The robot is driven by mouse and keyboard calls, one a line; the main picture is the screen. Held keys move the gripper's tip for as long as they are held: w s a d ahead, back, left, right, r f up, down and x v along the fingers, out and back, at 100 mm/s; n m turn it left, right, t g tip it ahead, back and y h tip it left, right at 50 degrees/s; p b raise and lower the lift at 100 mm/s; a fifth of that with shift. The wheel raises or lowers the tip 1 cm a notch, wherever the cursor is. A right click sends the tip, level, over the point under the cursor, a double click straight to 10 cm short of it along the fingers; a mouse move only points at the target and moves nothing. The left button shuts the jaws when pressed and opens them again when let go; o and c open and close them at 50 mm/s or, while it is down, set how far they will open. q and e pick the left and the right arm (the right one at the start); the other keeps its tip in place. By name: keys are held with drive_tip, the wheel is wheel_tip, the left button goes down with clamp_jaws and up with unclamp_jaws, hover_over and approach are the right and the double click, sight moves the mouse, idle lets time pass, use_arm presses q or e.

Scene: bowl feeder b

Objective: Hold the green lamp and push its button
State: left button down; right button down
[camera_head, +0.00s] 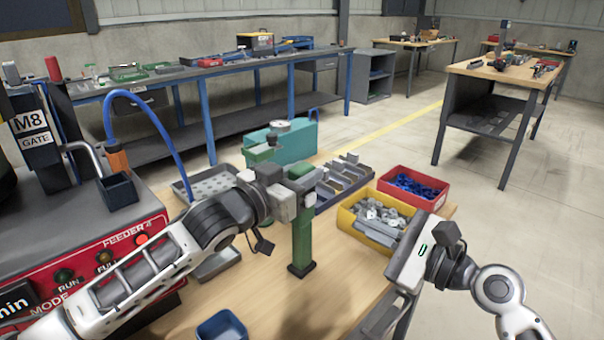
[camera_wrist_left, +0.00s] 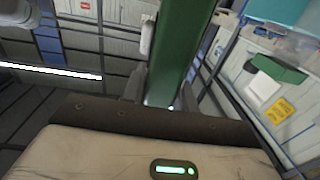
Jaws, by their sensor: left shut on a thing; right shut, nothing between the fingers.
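The green lamp (camera_head: 302,238) stands upright over the wooden table, with a green post and a dark foot. I cannot tell whether the foot touches the table. My left gripper (camera_head: 291,200) is shut on the upper part of the post, and the green body also runs between its fingers in the left wrist view (camera_wrist_left: 178,45). The lamp's button cannot be made out. My right gripper (camera_head: 382,316) is shut and empty at the table's right front edge, apart from the lamp and lower right of it in the head view.
A yellow bin (camera_head: 358,222) of grey parts and a red bin (camera_head: 404,176) of blue parts stand right of the lamp. A teal case (camera_head: 290,143) and a slotted rack (camera_head: 345,178) are behind. A blue bin (camera_head: 222,326) sits at the front. The red feeder (camera_head: 120,248) is left.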

sight(302, 223)
idle(0.3)
drive_tip(key=w+a+m+t+h, duration=0.4)
drive_tip(key=m+t+h, duration=0.5)
drive_tip(key=m, duration=0.8)
drive_tip(key=shift+w+a+f+t, duration=0.3)
drive_tip(key=shift+a+f+t, duration=0.15)
drive_tip(key=shift+a+t, duration=0.85)
idle(0.9)
drive_tip(key=shift+w+a, duration=0.25)
